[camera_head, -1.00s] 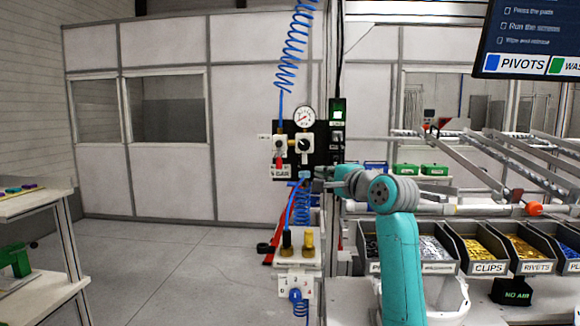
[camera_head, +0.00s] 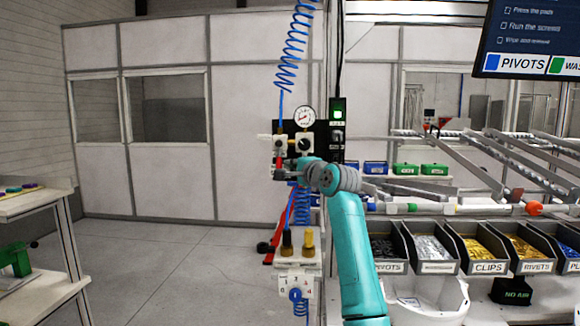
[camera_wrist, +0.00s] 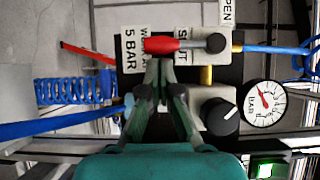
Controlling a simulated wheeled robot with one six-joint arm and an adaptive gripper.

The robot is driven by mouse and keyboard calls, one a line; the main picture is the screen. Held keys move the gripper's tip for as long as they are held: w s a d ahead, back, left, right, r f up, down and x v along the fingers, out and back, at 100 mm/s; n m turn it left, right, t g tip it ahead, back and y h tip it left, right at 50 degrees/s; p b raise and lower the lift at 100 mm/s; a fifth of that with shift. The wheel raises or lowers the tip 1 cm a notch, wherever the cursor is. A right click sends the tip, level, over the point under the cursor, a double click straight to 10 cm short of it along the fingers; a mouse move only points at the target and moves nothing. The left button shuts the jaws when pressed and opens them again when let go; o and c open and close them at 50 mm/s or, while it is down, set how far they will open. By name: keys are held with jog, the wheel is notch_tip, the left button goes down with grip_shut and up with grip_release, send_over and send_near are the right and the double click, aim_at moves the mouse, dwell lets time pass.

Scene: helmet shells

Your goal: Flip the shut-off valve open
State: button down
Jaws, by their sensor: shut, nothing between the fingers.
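The shut-off valve's red lever (camera_head: 280,157) hangs down on the air panel, left of the knob. In the wrist view, which is turned sideways, the red lever (camera_wrist: 163,45) runs left from its dark pivot (camera_wrist: 215,43) across the SHUT label (camera_wrist: 182,58). An OPEN label (camera_wrist: 227,10) sits beyond the lever at the top edge. My gripper (camera_wrist: 157,68) is shut and empty, its tips close to the lever's side. I cannot tell whether they touch it. In the head view my gripper (camera_head: 284,173) is in front of the panel's lower part and covers the 5 BAR label.
The black regulator knob (camera_wrist: 220,116) and pressure gauge (camera_wrist: 264,103) are close beside the valve. Blue coiled hose (camera_head: 302,205) hangs below the panel. A green-lit box (camera_head: 338,112) is at the right. Parts bins (camera_head: 487,266) stand lower right. The floor at left is clear.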

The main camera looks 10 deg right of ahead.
jog(key=shift+w+a, duration=0.1)
jog(key=shift+a, duration=0.15)
dwell(0.3)
